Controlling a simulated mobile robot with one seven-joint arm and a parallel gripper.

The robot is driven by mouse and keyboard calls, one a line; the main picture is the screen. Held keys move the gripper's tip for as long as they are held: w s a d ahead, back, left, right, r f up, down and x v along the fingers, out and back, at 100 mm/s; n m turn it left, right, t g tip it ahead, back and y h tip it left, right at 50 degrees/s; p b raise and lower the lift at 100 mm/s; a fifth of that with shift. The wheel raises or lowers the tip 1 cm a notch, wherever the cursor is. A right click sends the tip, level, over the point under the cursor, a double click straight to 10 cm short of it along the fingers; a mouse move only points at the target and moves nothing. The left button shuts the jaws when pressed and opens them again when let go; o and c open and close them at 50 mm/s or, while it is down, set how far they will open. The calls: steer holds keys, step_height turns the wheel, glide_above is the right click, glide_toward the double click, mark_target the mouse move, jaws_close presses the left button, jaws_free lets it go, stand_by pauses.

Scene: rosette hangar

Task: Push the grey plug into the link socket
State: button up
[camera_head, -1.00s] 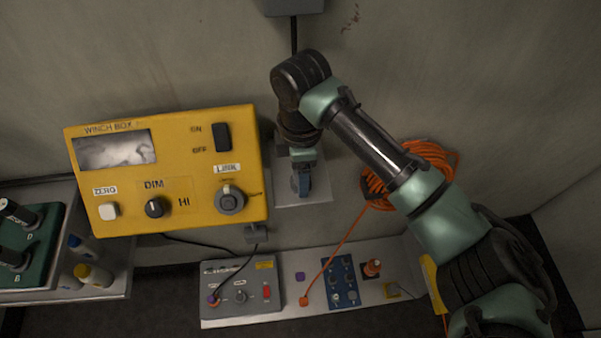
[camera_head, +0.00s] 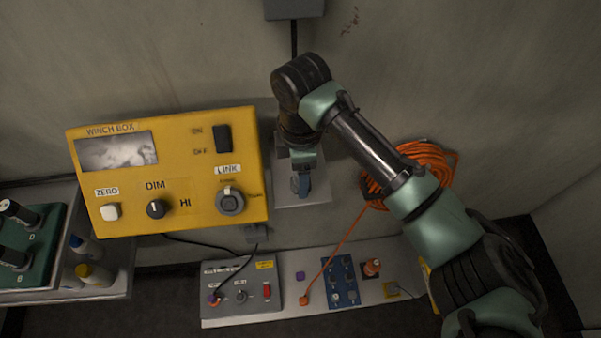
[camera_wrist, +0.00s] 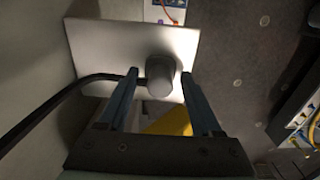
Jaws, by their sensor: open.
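The grey plug (camera_wrist: 160,76), a rounded block with a black cable at its left, is on a pale plate in the wrist view. My gripper (camera_wrist: 160,74) is open, with one finger on each side of the plug; I cannot tell if either touches it. In the head view my gripper (camera_head: 301,186) points down over the same small plate (camera_head: 318,190), right of the yellow winch box (camera_head: 185,215). The plug cannot be made out there. The link socket (camera_head: 230,202) is a round grey fitting under the LINK label at the box's lower right.
The black cable (camera_wrist: 50,102) runs off to the left in the wrist view. A coiled orange cable (camera_head: 425,160) hangs on the wall at right. A lower shelf (camera_head: 385,290) holds a grey control box (camera_head: 225,298) and a blue panel (camera_head: 342,281).

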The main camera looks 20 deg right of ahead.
jaws_close()
stand_by(0.4)
stand_by(1.0)
steer(key=shift+r, duration=0.15)
steer(key=shift+r+p, duration=2.6)
steer(key=shift+r, duration=0.25)
